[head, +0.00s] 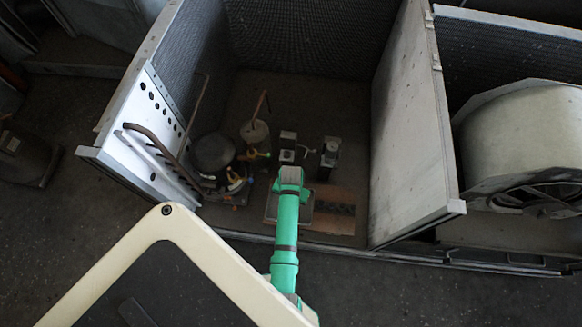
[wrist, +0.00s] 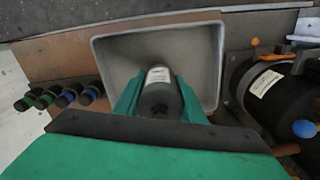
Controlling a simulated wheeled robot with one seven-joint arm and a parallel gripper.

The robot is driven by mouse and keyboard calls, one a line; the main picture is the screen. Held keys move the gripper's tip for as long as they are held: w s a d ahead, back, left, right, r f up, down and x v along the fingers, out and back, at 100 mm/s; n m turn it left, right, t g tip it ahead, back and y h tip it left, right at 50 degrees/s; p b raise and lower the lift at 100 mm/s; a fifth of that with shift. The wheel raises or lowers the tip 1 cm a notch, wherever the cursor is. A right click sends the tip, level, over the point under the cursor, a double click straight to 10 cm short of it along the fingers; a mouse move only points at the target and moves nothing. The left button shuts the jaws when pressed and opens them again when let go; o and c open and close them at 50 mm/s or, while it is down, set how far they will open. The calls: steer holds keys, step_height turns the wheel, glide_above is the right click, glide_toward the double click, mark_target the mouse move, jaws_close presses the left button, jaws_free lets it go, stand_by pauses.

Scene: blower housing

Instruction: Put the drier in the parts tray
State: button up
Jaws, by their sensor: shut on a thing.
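I cannot tell whether the drier touches the tray floor. In the head view my gripper (head: 290,182) reaches down over the tray (head: 271,209), which it partly covers. The drier is hidden there behind my gripper.
A black compressor (wrist: 265,88) with pipes and coloured caps stands close right of the tray. Several dark cylinders with green and blue bands (wrist: 66,97) lie left of it. In the head view, a metal partition (head: 405,130) rises at right and a coil panel (head: 140,140) at left.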

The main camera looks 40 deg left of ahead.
steer(key=shift+a+f, duration=0.1)
steer(key=o, duration=1.3)
steer(key=shift+s, duration=0.15)
step_height(320, 180, up, 12)
steer(key=shift+r, duration=0.1)
